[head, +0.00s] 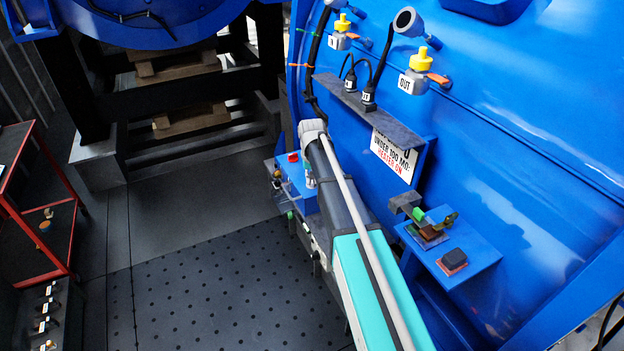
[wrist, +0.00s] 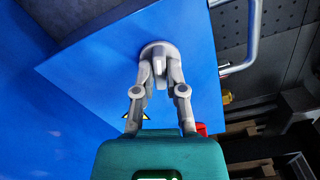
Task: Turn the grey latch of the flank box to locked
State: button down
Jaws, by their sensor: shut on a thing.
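The flank box (head: 297,190) is a blue box on the side of the large blue housing, partly hidden behind my arm in the head view. In the wrist view its blue face (wrist: 95,75) fills the upper left and middle. The grey latch (wrist: 158,49) has a round base on that face, with a short grip pointing down the picture between my fingers. My gripper (wrist: 160,77) is shut on the latch, one finger on each side. In the head view the latch and my fingertips are hidden. I see no mark showing the latch's locked position.
A metal bar handle (wrist: 247,42) stands right of the latch, with a yellow knob (wrist: 227,97) and a red part (wrist: 201,128) below. A blue shelf (head: 465,258) with small parts juts from the housing. The perforated floor (head: 220,285) is clear. A red-framed cart (head: 40,230) stands left.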

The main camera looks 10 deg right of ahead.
jog(key=m, duration=1.3)
jog(key=shift+m, duration=0.4)
jog(key=c, duration=0.7)
grip_release()
jog(key=shift+n, duration=0.3)
